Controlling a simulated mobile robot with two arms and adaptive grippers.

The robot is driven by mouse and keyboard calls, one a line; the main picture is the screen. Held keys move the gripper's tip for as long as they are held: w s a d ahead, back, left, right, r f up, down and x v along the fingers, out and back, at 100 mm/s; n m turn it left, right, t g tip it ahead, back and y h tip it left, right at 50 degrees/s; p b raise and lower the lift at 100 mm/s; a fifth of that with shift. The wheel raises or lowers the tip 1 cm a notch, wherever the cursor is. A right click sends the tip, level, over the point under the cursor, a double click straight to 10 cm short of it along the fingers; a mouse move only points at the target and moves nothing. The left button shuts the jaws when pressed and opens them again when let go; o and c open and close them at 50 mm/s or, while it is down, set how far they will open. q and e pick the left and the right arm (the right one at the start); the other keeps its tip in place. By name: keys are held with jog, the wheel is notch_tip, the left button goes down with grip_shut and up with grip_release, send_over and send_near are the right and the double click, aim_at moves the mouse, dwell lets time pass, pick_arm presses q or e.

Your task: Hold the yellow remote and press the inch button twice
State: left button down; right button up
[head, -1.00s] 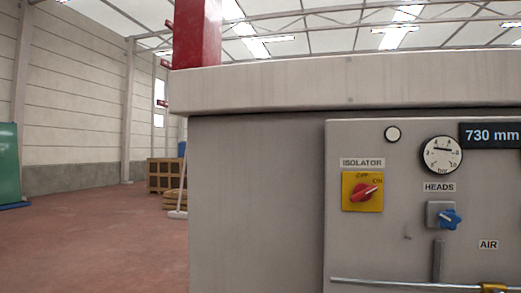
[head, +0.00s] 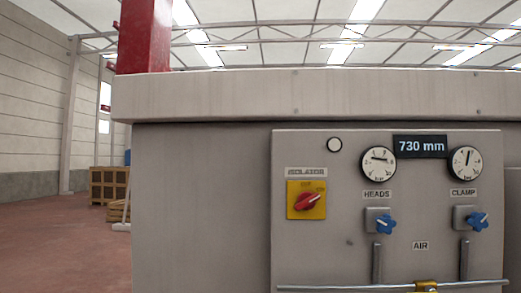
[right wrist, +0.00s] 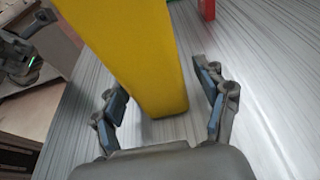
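A long yellow body (right wrist: 142,58), which looks like the yellow remote, fills the upper middle of the right wrist view. My right gripper (right wrist: 158,83) is open, with one finger on each side of its near end. Narrow gaps show between the yellow body and both fingers, so it is not clamped. No buttons show on the side in view, and the inch button is not visible. The head view shows neither the remote nor either gripper.
In the head view a grey machine cabinet (head: 200,200) carries a panel with a red isolator switch (head: 307,200), two gauges, a 730 mm display (head: 419,146) and blue knobs. A red post (head: 144,35) rises behind its top. Open floor (head: 50,240) lies to the left.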

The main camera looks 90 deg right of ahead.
jog(key=v, duration=1.2)
jog(key=shift+r, duration=0.1)
